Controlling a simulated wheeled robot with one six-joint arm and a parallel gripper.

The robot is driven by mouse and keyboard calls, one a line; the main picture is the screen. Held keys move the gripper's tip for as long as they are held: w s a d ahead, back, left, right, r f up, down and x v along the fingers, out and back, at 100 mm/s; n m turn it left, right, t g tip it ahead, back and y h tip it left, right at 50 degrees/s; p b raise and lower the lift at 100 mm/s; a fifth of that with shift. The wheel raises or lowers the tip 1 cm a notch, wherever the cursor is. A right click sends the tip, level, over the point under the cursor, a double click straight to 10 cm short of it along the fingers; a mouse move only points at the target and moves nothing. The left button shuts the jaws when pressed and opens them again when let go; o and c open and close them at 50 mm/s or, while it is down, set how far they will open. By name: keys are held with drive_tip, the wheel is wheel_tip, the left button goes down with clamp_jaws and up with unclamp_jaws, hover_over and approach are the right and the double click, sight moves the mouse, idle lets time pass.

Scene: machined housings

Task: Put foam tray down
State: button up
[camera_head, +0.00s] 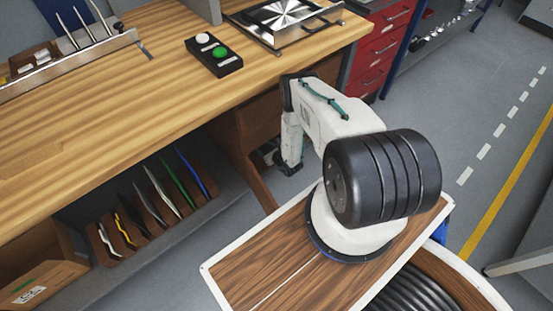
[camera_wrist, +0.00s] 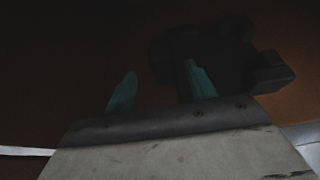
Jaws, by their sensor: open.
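I cannot make out a foam tray in either view. My gripper (camera_wrist: 160,85) shows in the wrist view as two teal fingers standing apart, with nothing visible between them. Behind the right finger is a dark, blurred shape that I cannot identify, against a dim brown surface. In the head view my white arm reaches to the front edge of the wooden workbench (camera_head: 110,110). Its far end hangs at the bench's brown side panel, below the top, and the fingers cannot be made out there.
A black box with a white and a green button (camera_head: 214,57) and a metal fixture (camera_head: 283,17) stand on the bench. Below is a rack of coloured folders (camera_head: 150,205). Red drawers (camera_head: 385,45) stand beyond.

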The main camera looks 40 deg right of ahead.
drive_tip(key=s, duration=0.9)
drive_tip(key=shift+d, duration=0.2)
